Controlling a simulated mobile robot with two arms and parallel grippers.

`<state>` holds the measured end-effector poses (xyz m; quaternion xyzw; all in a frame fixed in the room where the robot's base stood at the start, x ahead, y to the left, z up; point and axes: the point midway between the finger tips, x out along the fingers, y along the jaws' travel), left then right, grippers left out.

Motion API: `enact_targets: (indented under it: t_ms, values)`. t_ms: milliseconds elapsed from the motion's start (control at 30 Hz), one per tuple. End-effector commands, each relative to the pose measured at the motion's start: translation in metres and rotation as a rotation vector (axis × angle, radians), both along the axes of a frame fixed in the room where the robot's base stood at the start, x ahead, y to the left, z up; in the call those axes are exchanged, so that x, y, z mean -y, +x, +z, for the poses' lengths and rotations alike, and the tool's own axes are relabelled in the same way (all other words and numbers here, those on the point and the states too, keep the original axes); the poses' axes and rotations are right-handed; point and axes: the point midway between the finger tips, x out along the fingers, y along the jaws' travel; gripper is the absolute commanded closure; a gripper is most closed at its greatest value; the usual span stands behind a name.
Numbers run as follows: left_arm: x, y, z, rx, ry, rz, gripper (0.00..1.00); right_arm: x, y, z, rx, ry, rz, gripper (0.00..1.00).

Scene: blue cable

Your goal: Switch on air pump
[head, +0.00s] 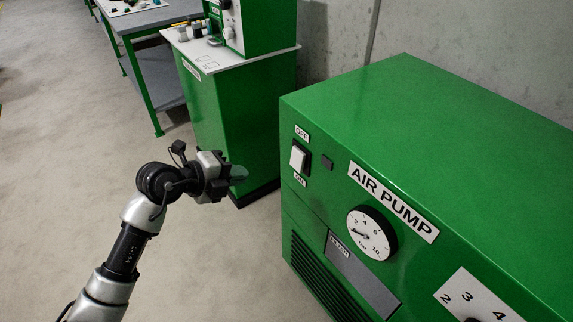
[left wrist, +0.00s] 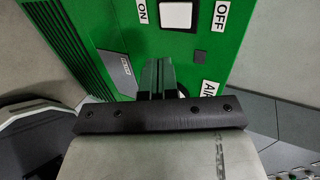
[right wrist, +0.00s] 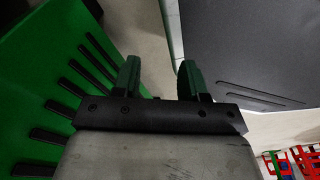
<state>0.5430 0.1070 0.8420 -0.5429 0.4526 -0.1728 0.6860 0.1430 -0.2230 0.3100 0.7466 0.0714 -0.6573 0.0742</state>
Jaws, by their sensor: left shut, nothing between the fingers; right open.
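The green air pump (head: 450,130) fills the right of the head view. Its white rocker switch (head: 298,158) sits on the front face between an OFF label above and an ON label below. The switch (left wrist: 176,15) also shows at the top of the left wrist view, which sees the panel turned over. My left gripper (head: 238,173) is shut and empty, to the left of the switch and apart from it. Its closed fingers (left wrist: 157,75) point at the pump's front. My right gripper (right wrist: 160,78) is open and empty; it is outside the head view.
A round gauge (head: 371,233) and an AIR PUMP label lie right of the switch. A small dark square sits beside it. Another green cabinet (head: 215,105) stands behind my left gripper, with a workbench (head: 160,20) further back. The floor at left is clear.

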Motion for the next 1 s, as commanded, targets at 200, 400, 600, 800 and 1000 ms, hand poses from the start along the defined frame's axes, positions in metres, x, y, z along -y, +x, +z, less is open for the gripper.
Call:
enact_targets:
  t_ms: [200, 400, 600, 800, 1000]
  values:
    - [0.0, 0.0, 0.0, 0.001, -0.002, -0.001, 1.0, 0.0, 0.0, 0.0, 0.0, 0.0, 0.0, 0.57]
    - [0.012, 0.009, -0.007, 0.0, -0.005, -0.001, 1.0, 0.0, 0.001, -0.001, -0.006, -0.001, 0.0, 0.57]
    - [0.042, 0.029, -0.025, -0.001, -0.005, -0.003, 1.0, -0.004, 0.017, 0.007, 0.01, 0.002, -0.003, 0.57]
    - [0.073, 0.052, -0.043, 0.001, -0.005, -0.002, 1.0, -0.007, 0.036, 0.017, 0.023, 0.004, -0.006, 0.57]
    - [0.096, 0.069, -0.048, 0.001, -0.004, -0.001, 1.0, -0.009, 0.047, 0.025, 0.03, 0.005, -0.007, 0.57]
